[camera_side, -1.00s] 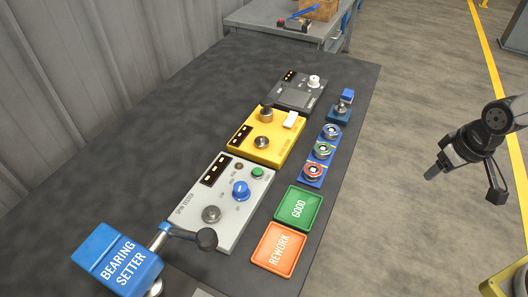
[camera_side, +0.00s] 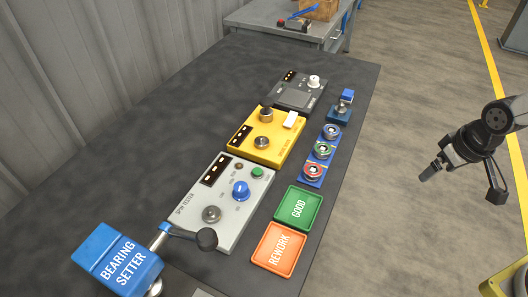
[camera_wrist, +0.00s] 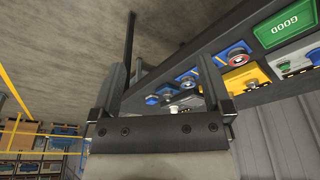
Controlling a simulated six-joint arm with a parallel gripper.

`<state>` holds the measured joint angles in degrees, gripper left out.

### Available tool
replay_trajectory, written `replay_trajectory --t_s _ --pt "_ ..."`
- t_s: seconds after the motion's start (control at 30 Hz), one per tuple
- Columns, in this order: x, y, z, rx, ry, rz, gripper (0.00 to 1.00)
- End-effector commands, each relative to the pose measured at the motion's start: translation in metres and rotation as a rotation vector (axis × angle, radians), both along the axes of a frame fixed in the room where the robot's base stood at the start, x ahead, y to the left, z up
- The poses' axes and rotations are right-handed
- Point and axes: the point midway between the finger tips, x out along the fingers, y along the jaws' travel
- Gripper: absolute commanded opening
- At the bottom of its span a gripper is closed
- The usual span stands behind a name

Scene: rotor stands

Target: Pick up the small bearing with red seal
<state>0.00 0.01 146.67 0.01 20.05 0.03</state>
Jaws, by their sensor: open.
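The small bearing with red seal (camera_side: 313,171) sits in the nearest place of a narrow blue holder (camera_side: 316,184). In the same row behind it are a bearing with a green seal (camera_side: 322,150) and one with a blue seal (camera_side: 332,131). My gripper (camera_side: 427,175) hangs off the table's right side, well to the right of the red-sealed bearing and not touching it. In the wrist view my gripper's fingers (camera_wrist: 165,75) are apart with nothing held between them. The table shows there slanted at the upper right.
Left of the bearings stand a grey tester (camera_side: 220,222), a yellow device (camera_side: 275,150) and a dark device (camera_side: 302,95). Nearer lie the green GOOD tray (camera_side: 315,203) and orange REWORK tray (camera_side: 291,262). A small blue stand (camera_side: 339,113) is behind the bearings.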

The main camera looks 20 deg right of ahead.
Motion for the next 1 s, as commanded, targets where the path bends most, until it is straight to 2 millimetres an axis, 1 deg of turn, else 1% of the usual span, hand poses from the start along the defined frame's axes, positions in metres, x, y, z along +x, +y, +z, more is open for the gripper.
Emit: replay_trajectory --t_s 0.17,0.27,0.37,0.47,0.67,0.8,1.0 --pt "0.006 0.003 0.000 0.018 0.005 -0.045 1.00" --pt "0.016 0.007 -0.001 0.046 0.014 -0.116 1.00" --pt "0.029 0.014 -0.002 0.090 0.030 -0.229 1.00" --pt "0.047 0.023 -0.005 0.145 0.052 -0.375 1.00" --pt "0.086 0.049 -0.013 0.268 0.118 -0.708 1.00" --pt "0.112 0.070 -0.021 0.348 0.177 -0.944 1.00" --pt "0.146 0.103 -0.036 0.450 0.281 -1.275 1.00"
